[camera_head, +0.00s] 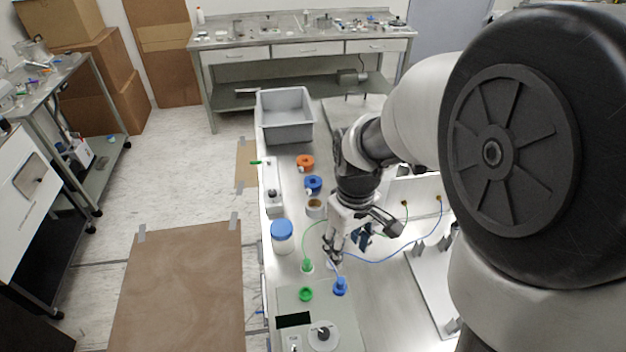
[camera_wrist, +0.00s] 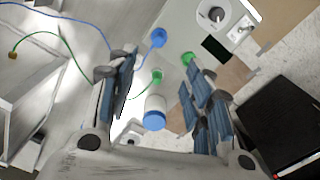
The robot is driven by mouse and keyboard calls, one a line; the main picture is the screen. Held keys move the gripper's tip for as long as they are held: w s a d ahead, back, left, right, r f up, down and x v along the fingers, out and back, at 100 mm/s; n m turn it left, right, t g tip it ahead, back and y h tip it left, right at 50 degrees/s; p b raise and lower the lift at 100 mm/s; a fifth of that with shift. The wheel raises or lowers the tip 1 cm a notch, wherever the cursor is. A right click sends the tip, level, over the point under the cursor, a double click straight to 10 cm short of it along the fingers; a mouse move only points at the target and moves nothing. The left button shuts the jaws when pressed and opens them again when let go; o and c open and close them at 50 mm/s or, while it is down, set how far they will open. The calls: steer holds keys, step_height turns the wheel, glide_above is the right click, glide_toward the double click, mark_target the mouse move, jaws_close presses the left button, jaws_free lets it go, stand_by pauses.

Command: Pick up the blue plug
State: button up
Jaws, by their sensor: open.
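The blue plug (camera_head: 340,287) is at the front of the bench with a blue cable running off to the right. It also shows at the top middle of the wrist view (camera_wrist: 158,38), beyond the fingertips. My gripper (camera_head: 346,246) is open and empty above the bench, behind the blue plug and apart from it. In the wrist view my gripper (camera_wrist: 158,72) has its two blue-padded fingers spread wide, with a green plug (camera_wrist: 157,77) seen between them.
The green plug (camera_head: 307,265) with its green cable and a green cap (camera_head: 306,294) are close to the blue plug. A blue-lidded jar (camera_head: 282,240) stands at the left. Orange (camera_head: 305,162) and blue (camera_head: 313,184) round items and a grey bin (camera_head: 285,128) lie farther back.

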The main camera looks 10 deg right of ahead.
steer(key=b, duration=0.3)
glide_above(341, 279)
steer(key=f, duration=0.7)
steer(key=s+f, duration=0.1)
steer(key=f, duration=0.2)
steer(key=shift+d+f, duration=0.15)
steer(key=shift+f, duration=0.1)
steer(key=shift+w+f+b, duration=0.25)
steer(key=shift+f+b, duration=0.35)
steer(key=shift+f, duration=0.95)
steer(key=shift+w+f+b, duration=0.2)
steer(key=shift+f+b, duration=0.35)
steer(key=shift+f, duration=1)
steer(key=shift+r, duration=0.1)
steer(key=shift+c, duration=0.5)
jaws_close()
steer(key=shift+r, duration=0.1)
step_height(341, 279, up, 19)
steer(key=p, duration=0.6)
steer(key=f+b, duration=0.6)
steer(key=f, duration=0.2)
steer(key=f+b, duration=0.6)
steer(key=f, duration=0.1)
steer(key=shift+a+f, duration=0.2)
steer(key=shift+f, duration=0.2)
